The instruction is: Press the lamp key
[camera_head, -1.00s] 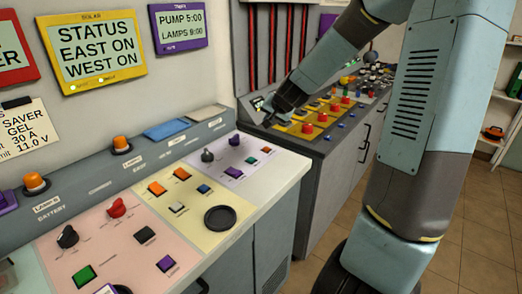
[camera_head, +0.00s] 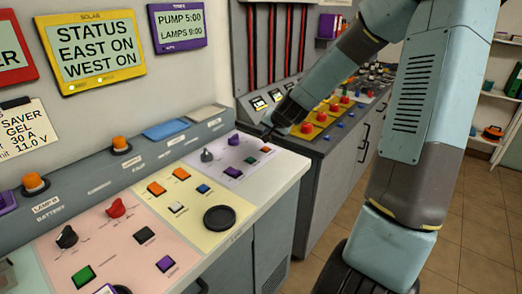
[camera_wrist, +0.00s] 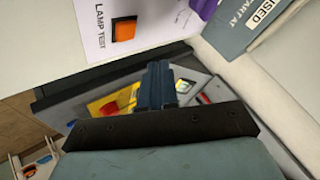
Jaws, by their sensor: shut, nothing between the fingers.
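An orange square key (camera_wrist: 124,30) lies on a pale panel beside the printed words LAMP TEST in the wrist view. In the head view an orange key (camera_head: 266,149) sits near the far right corner of the lilac panel (camera_head: 222,158). My gripper (camera_head: 268,130) is just beyond and above that key, near the console's far right end. In the wrist view my gripper (camera_wrist: 158,68) is shut and empty, with its fingertips apart from the orange key in the picture. Whether it touches anything is hard to tell.
The lilac panel also carries a grey knob (camera_head: 207,155), a green key (camera_head: 251,160) and purple controls. A second console (camera_head: 325,140) with red buttons on yellow stands behind to the right. A cream panel (camera_head: 190,195) lies nearer, with a round black disc (camera_head: 219,218).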

